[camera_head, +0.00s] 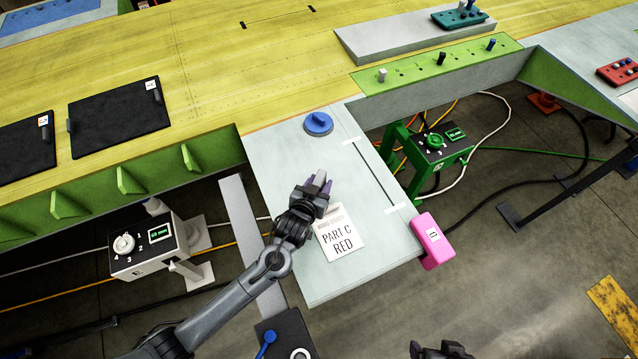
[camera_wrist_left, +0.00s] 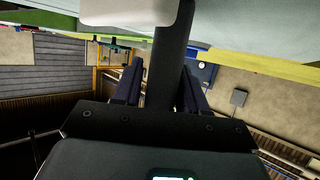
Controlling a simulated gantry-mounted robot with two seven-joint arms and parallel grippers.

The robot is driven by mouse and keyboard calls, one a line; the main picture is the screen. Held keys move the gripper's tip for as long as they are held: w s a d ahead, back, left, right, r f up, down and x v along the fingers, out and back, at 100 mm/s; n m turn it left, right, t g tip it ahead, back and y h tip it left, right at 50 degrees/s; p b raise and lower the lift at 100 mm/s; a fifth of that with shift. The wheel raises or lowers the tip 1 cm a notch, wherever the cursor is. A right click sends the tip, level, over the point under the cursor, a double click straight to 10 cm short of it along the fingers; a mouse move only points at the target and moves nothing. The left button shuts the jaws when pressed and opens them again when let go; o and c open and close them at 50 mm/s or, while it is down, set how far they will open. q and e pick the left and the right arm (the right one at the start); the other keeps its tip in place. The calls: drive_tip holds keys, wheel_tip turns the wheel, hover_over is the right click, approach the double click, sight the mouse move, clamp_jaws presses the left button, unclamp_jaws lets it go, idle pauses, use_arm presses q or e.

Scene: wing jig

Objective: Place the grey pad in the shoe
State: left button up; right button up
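My left gripper (camera_head: 318,186) is over the pale grey table plate, just above a white card reading "PART C RED". A light grey piece, apparently the grey pad (camera_head: 321,176), shows between its dark fingers. In the left wrist view, the left gripper (camera_wrist_left: 163,85) has a dark stem between its fingers, with a pale grey block (camera_wrist_left: 130,10) at the top edge. It looks shut on this piece. I cannot tell which thing is the shoe.
A blue round knob (camera_head: 318,123) sits on the plate beyond the gripper. A pink block (camera_head: 432,238) is at the plate's right corner. A green strip (camera_head: 400,83) carries grey, black and blue pegs. Black mats (camera_head: 118,118) lie at left.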

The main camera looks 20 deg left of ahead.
use_arm(q)
drive_tip(key=shift+o, duration=1.1)
drive_tip(key=shift+r, duration=0.1)
drive_tip(key=s+g, duration=0.1)
drive_tip(key=s, duration=0.5)
drive_tip(key=s+a+r+g, duration=0.1)
drive_tip(key=s+g, duration=0.1)
drive_tip(key=s, duration=0.5)
drive_tip(key=s+m+g+h+b, duration=0.1)
drive_tip(key=s+g, duration=0.1)
drive_tip(key=s, duration=0.4)
drive_tip(key=shift+s+a+r, duration=0.15)
drive_tip(key=shift+s+a, duration=0.15)
drive_tip(key=shift+s, duration=0.1)
drive_tip(key=s+a+g, duration=0.3)
drive_tip(key=s+g, duration=0.1)
drive_tip(key=s, duration=0.5)
wheel_tip(320, 180, up, 6)
drive_tip(key=s+a+m+p, duration=0.1)
drive_tip(key=s+p, duration=0.1)
drive_tip(key=p, duration=0.5)
drive_tip(key=shift+g+y, duration=0.4)
